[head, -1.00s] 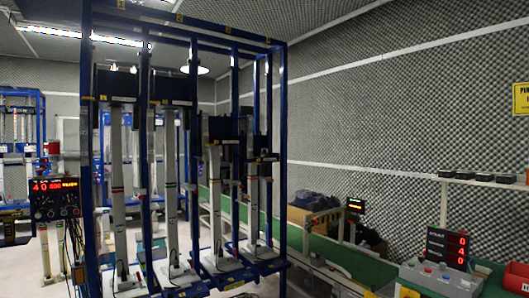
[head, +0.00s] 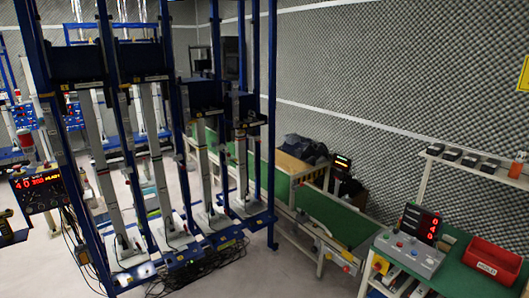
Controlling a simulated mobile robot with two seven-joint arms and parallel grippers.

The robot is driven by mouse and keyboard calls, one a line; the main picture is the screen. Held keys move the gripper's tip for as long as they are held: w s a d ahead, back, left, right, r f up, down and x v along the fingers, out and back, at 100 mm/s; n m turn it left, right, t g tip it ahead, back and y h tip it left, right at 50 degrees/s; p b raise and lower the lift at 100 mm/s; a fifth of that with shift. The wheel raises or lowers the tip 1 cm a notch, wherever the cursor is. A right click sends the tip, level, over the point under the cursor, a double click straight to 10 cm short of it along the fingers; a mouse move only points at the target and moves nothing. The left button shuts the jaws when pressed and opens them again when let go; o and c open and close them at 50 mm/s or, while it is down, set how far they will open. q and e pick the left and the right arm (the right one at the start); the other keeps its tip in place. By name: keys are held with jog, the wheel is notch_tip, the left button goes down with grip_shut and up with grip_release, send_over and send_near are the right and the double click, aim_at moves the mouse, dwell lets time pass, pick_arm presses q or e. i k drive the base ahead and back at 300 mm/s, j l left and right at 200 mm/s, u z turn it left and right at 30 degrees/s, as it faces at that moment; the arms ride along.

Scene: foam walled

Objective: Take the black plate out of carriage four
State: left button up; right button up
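A blue-framed test rig (head: 270,130) fills the left and middle of the head view. It has several upright grey columns, each with a black carriage at its own height. The rightmost black carriage (head: 246,108) sits lowest, close to the right blue post. The carriage left of it (head: 204,95) is slightly higher. I cannot read carriage numbers here, and I cannot make out a separate black plate in any carriage. Neither of my grippers is in view.
A control box with red digits (head: 412,250) and a red bin (head: 492,262) sit on the green bench at right. A shelf (head: 470,167) holds small dark blocks. A green conveyor (head: 335,215) runs behind. Cables lie beneath the rig; floor at front middle is clear.

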aim_at(250, 117)
jog(key=i, duration=0.9)
jog(key=i+l, duration=0.15)
jog(key=i, duration=0.75)
jog(key=i+u, duration=0.1)
jog(key=i, duration=0.8)
jog(key=i+l+u, duration=0.2)
jog(key=i+u, duration=0.2)
jog(key=i, duration=0.15)
jog(key=i+l+u, duration=1.15)
jog(key=i+l, duration=0.15)
jog(key=l, duration=0.3)
